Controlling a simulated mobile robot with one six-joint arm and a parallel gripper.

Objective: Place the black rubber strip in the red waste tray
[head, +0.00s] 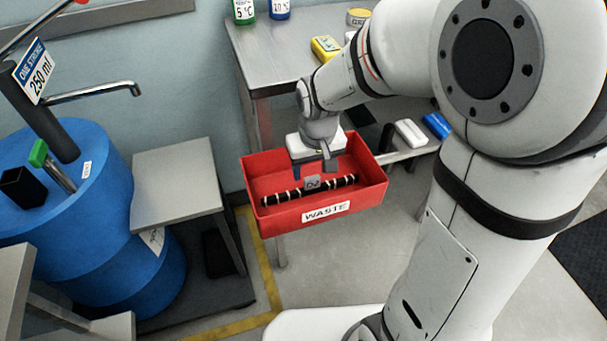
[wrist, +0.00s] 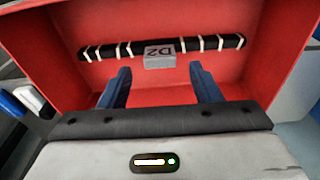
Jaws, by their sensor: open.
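The black rubber strip (head: 335,186) with pale bands and a grey D2 tag lies inside the red waste tray (head: 262,217), which has a WASTE label on its front. In the wrist view the strip (wrist: 105,51) runs across the red tray (wrist: 160,14), with the tag near its middle. My gripper (head: 312,172) is over the tray. In the wrist view its two blue fingers (wrist: 162,85) are spread apart, with nothing between them. The strip is beyond the fingertips, apart from them in the picture.
A grey metal table (head: 285,50) with bottles and a yellow item (head: 325,48) stands behind the tray. A white item (head: 410,132) and a blue item (head: 437,125) are at right. A blue drum (head: 75,235) with a tap and a small grey table (head: 175,175) are at left.

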